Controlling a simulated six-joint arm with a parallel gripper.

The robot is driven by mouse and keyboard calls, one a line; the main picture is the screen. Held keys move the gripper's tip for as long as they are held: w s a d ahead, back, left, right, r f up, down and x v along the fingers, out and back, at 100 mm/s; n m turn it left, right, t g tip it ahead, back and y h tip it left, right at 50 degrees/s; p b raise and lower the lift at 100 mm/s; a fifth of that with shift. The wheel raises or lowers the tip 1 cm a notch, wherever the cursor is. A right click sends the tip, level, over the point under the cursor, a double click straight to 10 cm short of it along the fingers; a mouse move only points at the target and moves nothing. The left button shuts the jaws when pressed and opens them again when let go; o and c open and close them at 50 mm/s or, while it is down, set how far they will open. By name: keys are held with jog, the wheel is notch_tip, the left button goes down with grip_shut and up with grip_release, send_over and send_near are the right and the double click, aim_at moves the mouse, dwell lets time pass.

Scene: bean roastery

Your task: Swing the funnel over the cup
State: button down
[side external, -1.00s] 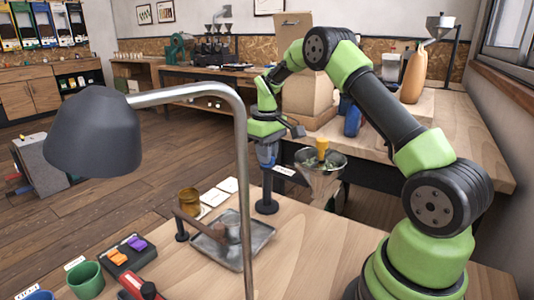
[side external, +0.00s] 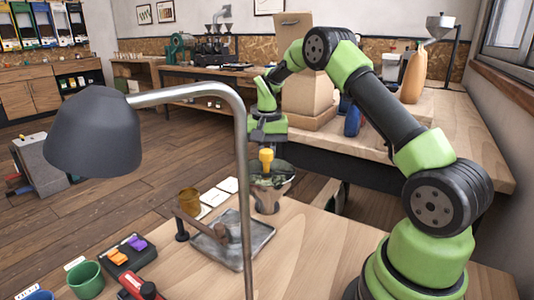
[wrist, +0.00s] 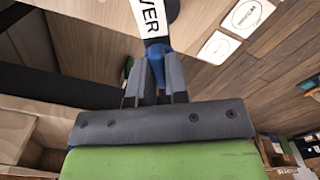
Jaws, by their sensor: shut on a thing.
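In the wrist view, my gripper (wrist: 156,88) is shut on a blue lever (wrist: 156,62) with a white label ending in "VER". A brown-gold cup (side external: 189,199) stands behind the tray, and a green cup (side external: 86,280) stands at the front left. I cannot tell which cup is meant. The funnel is right of both in the picture.
The metal tray (side external: 258,239) holds a small brown cylinder; a dark bar on a short post reaches over it. White cards (side external: 227,185) lie behind. A lamp (side external: 95,135) with a bent pole stands in front. Bare tabletop (side external: 325,250) lies right of the tray.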

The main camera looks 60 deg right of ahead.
jog(key=m, duration=0.6)
jog(key=shift+r, duration=0.1)
jog(key=shift+m, duration=0.4)
jog(key=c, duration=1.1)
grip_release()
notch_tip(320, 180, up, 10)
jog(key=shift+f, duration=0.1)
